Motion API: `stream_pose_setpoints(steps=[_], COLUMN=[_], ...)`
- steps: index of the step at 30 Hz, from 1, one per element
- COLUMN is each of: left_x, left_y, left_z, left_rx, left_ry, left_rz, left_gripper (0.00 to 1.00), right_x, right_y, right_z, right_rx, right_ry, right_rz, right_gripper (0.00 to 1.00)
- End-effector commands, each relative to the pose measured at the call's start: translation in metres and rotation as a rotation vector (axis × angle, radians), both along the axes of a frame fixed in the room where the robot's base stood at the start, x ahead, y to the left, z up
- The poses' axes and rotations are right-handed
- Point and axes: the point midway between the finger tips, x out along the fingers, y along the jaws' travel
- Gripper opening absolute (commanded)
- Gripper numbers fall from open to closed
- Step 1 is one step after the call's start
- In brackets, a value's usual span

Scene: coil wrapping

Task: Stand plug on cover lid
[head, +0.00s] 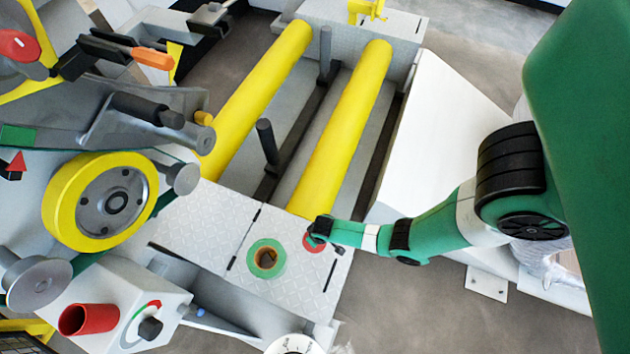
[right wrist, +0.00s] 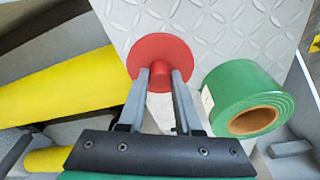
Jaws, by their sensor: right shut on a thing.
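The red plug (head: 315,243) is at the right edge of the light grey diamond-plate cover lid (head: 296,287). In the right wrist view the plug (right wrist: 158,62) shows a round flat disc with a short stem toward me. My right gripper (right wrist: 160,76) is shut on this stem. The disc faces the diamond plate (right wrist: 225,25); I cannot tell whether it touches it. In the head view my right gripper (head: 318,232) comes in from the right and partly hides the plug. My left gripper is not in view.
A green tape roll (head: 266,259) lies on the plate left of the plug, close beside my right gripper in the wrist view (right wrist: 245,98). Two yellow rollers (head: 340,130) lie behind the plate. A machine with a yellow wheel (head: 100,201) and a red cylinder (head: 88,319) stands left.

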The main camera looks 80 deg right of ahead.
Motion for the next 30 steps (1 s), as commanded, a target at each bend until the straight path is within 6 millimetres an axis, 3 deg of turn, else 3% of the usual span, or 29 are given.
stream_pose_setpoints(steps=[1, 5, 17, 18, 22, 30], left_x=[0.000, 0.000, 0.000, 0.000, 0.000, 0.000], left_y=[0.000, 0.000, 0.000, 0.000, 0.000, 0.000], left_z=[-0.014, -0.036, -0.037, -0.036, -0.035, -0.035], left_rx=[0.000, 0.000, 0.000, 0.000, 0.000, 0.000], left_ry=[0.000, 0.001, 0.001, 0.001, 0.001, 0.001], left_rz=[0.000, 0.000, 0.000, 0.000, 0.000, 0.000], left_gripper=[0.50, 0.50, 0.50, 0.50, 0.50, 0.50], right_x=[0.002, 0.002, 0.002, 0.002, 0.002, 0.002], right_y=[-0.005, -0.004, -0.004, -0.004, -0.004, -0.004], right_z=[-0.013, -0.037, -0.040, -0.039, -0.039, -0.038], right_rx=[-0.001, 0.000, -0.001, -0.001, -0.001, -0.001], right_ry=[-0.002, 0.000, -0.001, -0.001, -0.001, -0.001], right_rz=[-0.004, 0.000, 0.000, 0.000, 0.000, 0.000], right_gripper=[0.00, 0.00, 0.00, 0.38, 0.62, 0.63])
